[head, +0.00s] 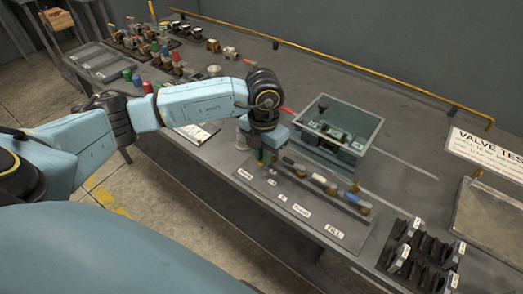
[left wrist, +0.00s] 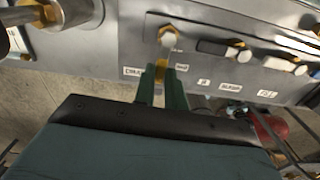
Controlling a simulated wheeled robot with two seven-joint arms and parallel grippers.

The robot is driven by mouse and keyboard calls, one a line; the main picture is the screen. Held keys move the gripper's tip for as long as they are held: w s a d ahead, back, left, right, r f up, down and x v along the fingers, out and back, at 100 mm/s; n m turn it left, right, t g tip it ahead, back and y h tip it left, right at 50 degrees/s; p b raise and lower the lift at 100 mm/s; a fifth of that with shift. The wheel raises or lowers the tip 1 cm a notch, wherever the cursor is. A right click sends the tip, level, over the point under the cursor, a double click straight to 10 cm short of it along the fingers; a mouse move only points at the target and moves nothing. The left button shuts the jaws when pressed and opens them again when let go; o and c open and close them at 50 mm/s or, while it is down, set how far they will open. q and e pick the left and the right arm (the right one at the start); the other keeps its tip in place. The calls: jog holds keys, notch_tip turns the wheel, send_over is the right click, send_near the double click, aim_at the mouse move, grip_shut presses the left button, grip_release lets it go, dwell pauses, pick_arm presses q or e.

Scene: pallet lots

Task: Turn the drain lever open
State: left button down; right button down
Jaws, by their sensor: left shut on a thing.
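The drain lever (left wrist: 168,38) shows in the left wrist view as a brass stem with a pale end, standing beside a label that seems to read DRAIN (left wrist: 135,72). My left gripper (left wrist: 161,80) has its two green fingers closed around the brass part of this lever. In the head view my left gripper (head: 265,155) reaches down over the left end of the valve panel (head: 300,214) and hides most of the lever. My right gripper is in neither view.
Other levers with dark, white and blue grips (head: 318,178) lie in a row to the right. A grey-green open tank (head: 325,165) stands behind them. Black slotted holders (head: 415,255) and a VALVE TEST sign (head: 490,150) are at the right.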

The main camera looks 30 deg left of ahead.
pick_arm(q)
jog(key=shift+d+n, duration=0.15)
jog(key=shift+n, duration=0.25)
jog(key=c, duration=1.5)
grip_release()
jog(key=shift+o, duration=0.2)
jog(key=shift+r, duration=0.1)
notch_tip(320, 180, up, 13)
jog(key=shift+r, duration=0.15)
